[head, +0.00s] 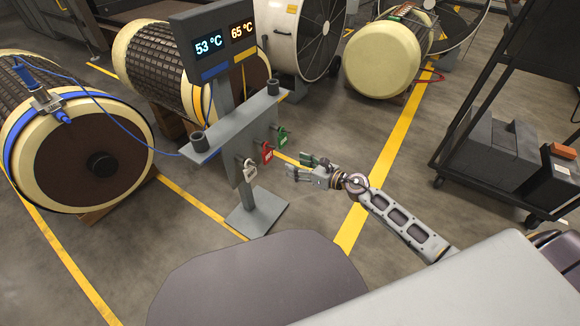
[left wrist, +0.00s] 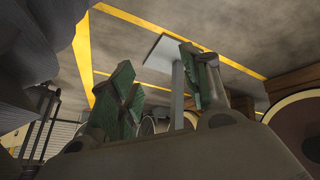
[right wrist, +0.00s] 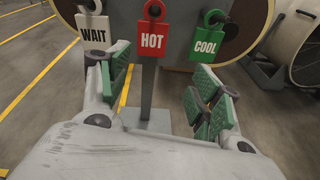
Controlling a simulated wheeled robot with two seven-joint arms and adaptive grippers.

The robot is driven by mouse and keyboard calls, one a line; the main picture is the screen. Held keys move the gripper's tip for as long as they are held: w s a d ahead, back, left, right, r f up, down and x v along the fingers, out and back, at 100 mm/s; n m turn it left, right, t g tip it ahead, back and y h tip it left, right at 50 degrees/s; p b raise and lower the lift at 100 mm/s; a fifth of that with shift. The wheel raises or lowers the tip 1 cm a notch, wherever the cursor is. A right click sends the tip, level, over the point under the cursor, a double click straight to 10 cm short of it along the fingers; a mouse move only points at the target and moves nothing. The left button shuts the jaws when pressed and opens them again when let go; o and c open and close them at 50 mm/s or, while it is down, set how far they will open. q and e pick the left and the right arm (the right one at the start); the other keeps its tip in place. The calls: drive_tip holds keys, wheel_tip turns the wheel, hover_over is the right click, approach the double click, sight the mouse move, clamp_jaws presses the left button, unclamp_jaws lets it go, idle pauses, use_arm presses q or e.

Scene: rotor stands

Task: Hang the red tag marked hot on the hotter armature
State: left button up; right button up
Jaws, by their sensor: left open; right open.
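The red tag marked HOT (head: 267,153) hangs on the grey stand's panel (head: 243,150), between a white tag (head: 250,169) and a green tag (head: 281,136). My right gripper (head: 303,172) is open and empty, a little right of the tags. In the right wrist view the HOT tag (right wrist: 152,40) is ahead, above the gap between the fingers (right wrist: 162,88). The display reads 53 °C in blue (head: 208,46) and 65 °C in orange (head: 242,29). One armature with a blue strap (head: 95,160) lies at left; another (head: 160,65) lies behind the stand. My left gripper (left wrist: 160,88) is open and empty.
A blue cable (head: 110,110) runs from the left armature toward the stand. A cream-ended armature (head: 380,62) with a red cable lies at the back right. A dark cart (head: 490,140) stands at right. Floor around the stand base (head: 257,212) is clear.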

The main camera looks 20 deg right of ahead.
sight(269, 156)
use_arm(q)
drive_tip(key=shift+w+d+r+b, duration=0.1)
drive_tip(key=shift+w+r+b, duration=0.45)
drive_tip(key=shift+r, duration=0.1)
use_arm(e)
drive_tip(key=a+n, duration=0.1)
drive_tip(key=r+n, duration=0.1)
drive_tip(key=shift+w+a+n+g+y, duration=0.3)
drive_tip(key=shift+w+a, duration=0.05)
drive_tip(key=shift+w, duration=0.15)
drive_tip(key=shift+x, duration=4.05)
drive_tip(key=shift+w+a+f, duration=0.15)
drive_tip(key=shift+w+a, duration=0.2)
use_arm(q)
drive_tip(key=shift+s+f, duration=0.1)
drive_tip(key=shift+f, duration=0.05)
use_arm(e)
drive_tip(key=shift+w+a, duration=0.15)
